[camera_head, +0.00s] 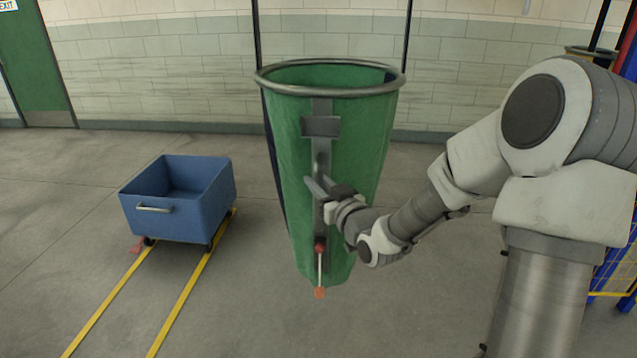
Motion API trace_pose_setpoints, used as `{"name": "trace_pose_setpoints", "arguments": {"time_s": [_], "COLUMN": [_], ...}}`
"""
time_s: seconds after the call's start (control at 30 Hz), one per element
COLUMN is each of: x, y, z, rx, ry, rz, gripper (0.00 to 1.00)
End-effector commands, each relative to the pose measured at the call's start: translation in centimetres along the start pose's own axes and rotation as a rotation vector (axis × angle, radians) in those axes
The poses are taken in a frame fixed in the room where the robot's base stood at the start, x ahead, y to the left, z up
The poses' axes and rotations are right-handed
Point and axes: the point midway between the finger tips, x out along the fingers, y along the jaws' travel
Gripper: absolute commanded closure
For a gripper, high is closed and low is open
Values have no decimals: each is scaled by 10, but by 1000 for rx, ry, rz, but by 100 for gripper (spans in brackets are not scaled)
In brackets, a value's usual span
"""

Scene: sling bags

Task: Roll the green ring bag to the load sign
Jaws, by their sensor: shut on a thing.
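The green ring bag (370,135) hangs upright in the middle of the view, open at the top, with a grey metal ring (330,93) around its mouth. Two dark vertical lines rise beside the ring. A grey vertical strip with a handle (321,160) runs down its near side. My gripper (322,188) reaches in from the right and is shut on this handle. My fingers partly hide the handle. A red knob (320,248) with a pale rod and orange end hangs low on the bag. I see no load sign.
A blue wheeled cart (180,215) stands left of the bag, by two yellow floor lines (185,310). A green door (40,65) with an exit sign (8,5) is at far left. Blue and yellow framing (628,225) stands at the right edge. Grey floor lies open between cart and bag.

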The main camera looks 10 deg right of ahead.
Motion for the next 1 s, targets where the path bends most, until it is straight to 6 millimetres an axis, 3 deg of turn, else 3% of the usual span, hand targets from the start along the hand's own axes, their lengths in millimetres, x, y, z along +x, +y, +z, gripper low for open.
{"name": "trace_pose_setpoints", "arguments": {"time_s": [0.07,1.0], "x": [0,0], "y": [0,0], "z": [0,0], "rx": [0,0], "ry": [0,1], "rz": [0,0], "gripper": [100,100]}}
